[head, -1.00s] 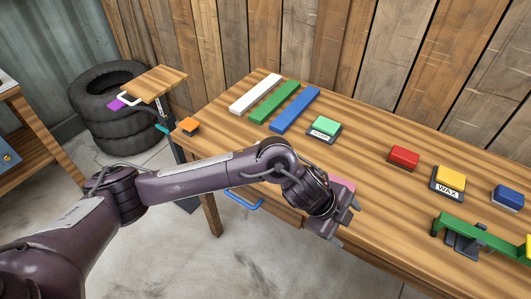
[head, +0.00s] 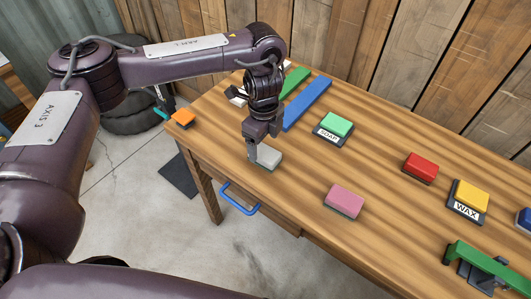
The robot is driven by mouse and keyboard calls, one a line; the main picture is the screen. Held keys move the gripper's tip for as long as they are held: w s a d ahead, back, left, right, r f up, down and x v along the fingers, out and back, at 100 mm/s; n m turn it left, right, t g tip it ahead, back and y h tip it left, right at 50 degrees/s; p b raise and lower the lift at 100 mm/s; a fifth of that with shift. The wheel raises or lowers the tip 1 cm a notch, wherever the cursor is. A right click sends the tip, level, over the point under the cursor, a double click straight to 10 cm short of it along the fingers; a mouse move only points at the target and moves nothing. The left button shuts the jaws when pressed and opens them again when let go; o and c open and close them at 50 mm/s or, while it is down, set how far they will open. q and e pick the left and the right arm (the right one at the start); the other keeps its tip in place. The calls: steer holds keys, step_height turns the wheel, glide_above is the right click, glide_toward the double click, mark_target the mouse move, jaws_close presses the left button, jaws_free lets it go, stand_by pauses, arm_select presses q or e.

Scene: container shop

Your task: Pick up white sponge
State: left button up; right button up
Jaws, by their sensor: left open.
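The white sponge (head: 269,159), a pale grey-white block, lies on the wooden table near its front left edge. My left gripper (head: 262,146) is open and points down at the sponge. One finger shows at the sponge's left side; the other is hard to make out. The gripper hides part of the sponge's far side, and I cannot tell whether it touches it. My right gripper is not in view.
A pink sponge (head: 345,200), a red sponge (head: 420,167), a soap block (head: 335,124) and a wax block (head: 469,195) sit to the right. Green (head: 295,82) and blue (head: 307,103) strips lie behind. A blue drawer handle (head: 239,200) juts from the front.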

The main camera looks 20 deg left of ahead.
mark_target(264, 151)
arm_select(q)
steer(key=shift+s+f, duration=0.15)
steer(key=shift+f, duration=0.65)
steer(key=f, duration=0.3)
steer(key=shift+w+b, duration=0.2)
steer(key=shift+b, duration=0.15)
steer(key=shift+a+f, duration=0.1)
steer(key=shift+f, duration=0.1)
steer(key=c, duration=1)
steer(key=shift+c, duration=0.2)
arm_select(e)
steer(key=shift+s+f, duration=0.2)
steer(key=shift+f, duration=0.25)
arm_select(q)
steer(key=shift+w+r, duration=0.1)
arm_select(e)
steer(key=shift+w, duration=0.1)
